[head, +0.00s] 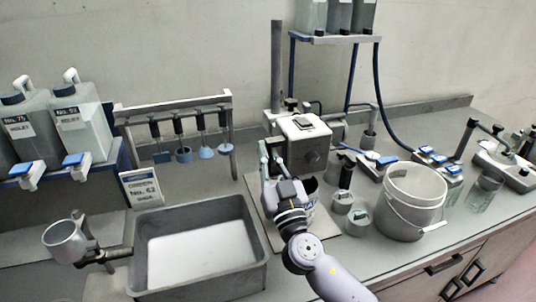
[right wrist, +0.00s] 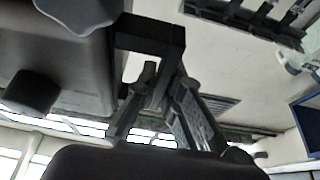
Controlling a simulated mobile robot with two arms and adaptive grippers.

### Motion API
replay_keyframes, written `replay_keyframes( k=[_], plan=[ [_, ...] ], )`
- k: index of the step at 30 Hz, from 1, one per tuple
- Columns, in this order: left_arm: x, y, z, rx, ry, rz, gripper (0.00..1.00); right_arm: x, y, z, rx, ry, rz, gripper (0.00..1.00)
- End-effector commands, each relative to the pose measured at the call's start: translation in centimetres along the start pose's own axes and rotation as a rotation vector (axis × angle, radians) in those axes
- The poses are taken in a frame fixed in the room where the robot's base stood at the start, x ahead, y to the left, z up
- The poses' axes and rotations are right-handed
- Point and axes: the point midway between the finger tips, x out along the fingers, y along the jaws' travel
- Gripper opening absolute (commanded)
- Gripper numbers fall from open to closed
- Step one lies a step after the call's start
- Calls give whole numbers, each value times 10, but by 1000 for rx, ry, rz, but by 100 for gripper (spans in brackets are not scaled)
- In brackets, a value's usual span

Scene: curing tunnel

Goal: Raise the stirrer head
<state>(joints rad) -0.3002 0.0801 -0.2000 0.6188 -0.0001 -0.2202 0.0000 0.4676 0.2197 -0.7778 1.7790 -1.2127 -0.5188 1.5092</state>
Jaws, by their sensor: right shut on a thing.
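The stirrer stands at the back middle of the bench, with a tall grey post (head: 277,65) and a boxy light-grey head (head: 304,143). My right gripper (head: 272,153) is at the left side of the head. In the right wrist view, its fingers (right wrist: 162,88) are shut on the end of a black bracket-shaped handle (right wrist: 150,35) beside the head's dark housing (right wrist: 60,70). My right wrist hides part of the container (head: 309,187) below the head. My left gripper is not in view.
A grey tray (head: 139,262) lies front left of the stirrer. A rack (head: 170,108) with several hanging stirring tools stands behind it. A white bucket (head: 415,185) and small lidded jars (head: 342,202) stand to the right. A bottle shelf (head: 335,39) rises behind.

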Motion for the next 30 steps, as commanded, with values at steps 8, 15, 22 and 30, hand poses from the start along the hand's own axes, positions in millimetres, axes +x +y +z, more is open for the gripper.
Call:
replay_keyframes(
  k=[8, 15, 22, 30],
  plan=[
    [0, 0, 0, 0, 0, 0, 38, 0, 0, 0, 0, 0, 1, 0],
    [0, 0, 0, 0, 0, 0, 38, 0, 0, 0, 1, 0, 1, 0],
    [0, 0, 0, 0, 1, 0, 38, 0, 0, 0, 1, 0, 1, 0],
    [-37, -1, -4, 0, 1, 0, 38, 23, 0, -56, 8, 4, 3, 0]
  ],
)
